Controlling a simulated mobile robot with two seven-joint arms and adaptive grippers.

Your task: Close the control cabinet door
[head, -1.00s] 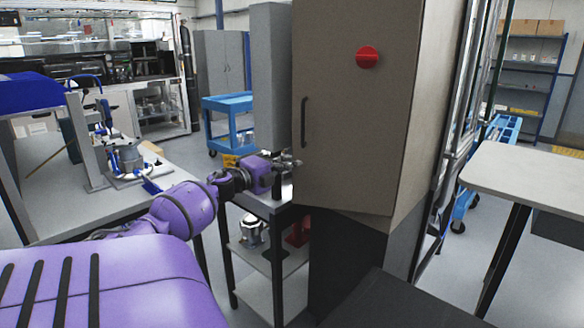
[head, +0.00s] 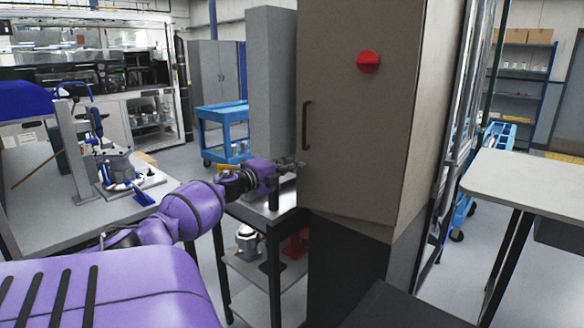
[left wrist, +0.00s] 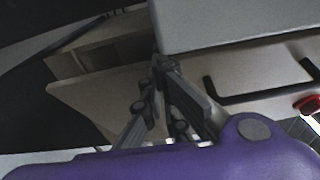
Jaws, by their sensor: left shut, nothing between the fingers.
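The control cabinet door (head: 355,130) is a tall beige panel with a black bar handle (head: 306,125) near its left edge and a red knob (head: 368,62). Its lower edge slants against the cabinet base, so it looks slightly ajar; the gap is hard to judge. My left gripper (head: 297,163) is shut and empty at the door's left edge, below the handle. Contact cannot be told. In the left wrist view my fingers (left wrist: 166,66) meet at the tips, close to pale panels; the handle (left wrist: 258,92) and red knob (left wrist: 307,104) show to the right. My right gripper is out of view.
A dark-topped shelf stand (head: 262,212) stands under my left gripper, left of the cabinet. A bench (head: 60,205) with a fixture is at left. A blue cart (head: 224,130) stands behind. A pale table (head: 535,180) is at right.

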